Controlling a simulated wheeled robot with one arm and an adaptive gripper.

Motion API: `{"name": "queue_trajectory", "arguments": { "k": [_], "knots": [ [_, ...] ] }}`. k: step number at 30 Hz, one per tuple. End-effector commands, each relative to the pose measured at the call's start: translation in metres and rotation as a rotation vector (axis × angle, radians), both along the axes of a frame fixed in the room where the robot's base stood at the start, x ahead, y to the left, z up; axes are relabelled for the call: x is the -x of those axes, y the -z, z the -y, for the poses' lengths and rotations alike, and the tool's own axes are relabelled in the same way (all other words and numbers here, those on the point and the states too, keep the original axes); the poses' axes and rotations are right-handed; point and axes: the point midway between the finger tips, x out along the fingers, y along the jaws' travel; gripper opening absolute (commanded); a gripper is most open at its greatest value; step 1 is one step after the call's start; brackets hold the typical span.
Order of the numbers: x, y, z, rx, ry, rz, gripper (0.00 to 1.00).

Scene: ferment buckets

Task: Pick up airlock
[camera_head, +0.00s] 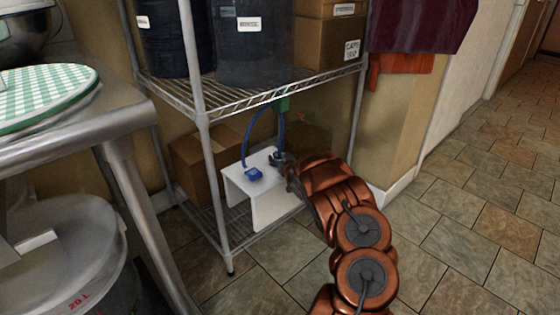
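On the lower level of the wire rack, a small blue piece (253,175) lies on a white stand (238,187). It may be the airlock, but it is too small to be sure. A thin blue curved line (250,130) arches from near this piece up towards a small green piece (284,103) and down to my gripper. My copper-coloured arm reaches in from the lower right. My gripper (281,158) is over the right part of the white stand, to the right of the blue piece and apart from it. Its fingers are too small and dark to read.
The wire rack's upper shelf (225,93) is above my gripper, and its front post (204,150) stands left of the stand. A cardboard box (205,160) is behind on the left. A metal table (75,135) and white bucket (70,235) are at left. Tiled floor at right is clear.

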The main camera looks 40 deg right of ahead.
Motion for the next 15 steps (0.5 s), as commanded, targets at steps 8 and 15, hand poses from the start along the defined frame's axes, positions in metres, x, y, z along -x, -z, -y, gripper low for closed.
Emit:
{"name": "queue_trajectory", "arguments": {
  "k": [8,15],
  "knots": [
    [-0.0001,0.0001,-0.0002,0.000,0.000,0.000,0.32],
    [-0.0001,0.0000,-0.0002,0.000,0.000,0.000,0.15]
  ]
}}
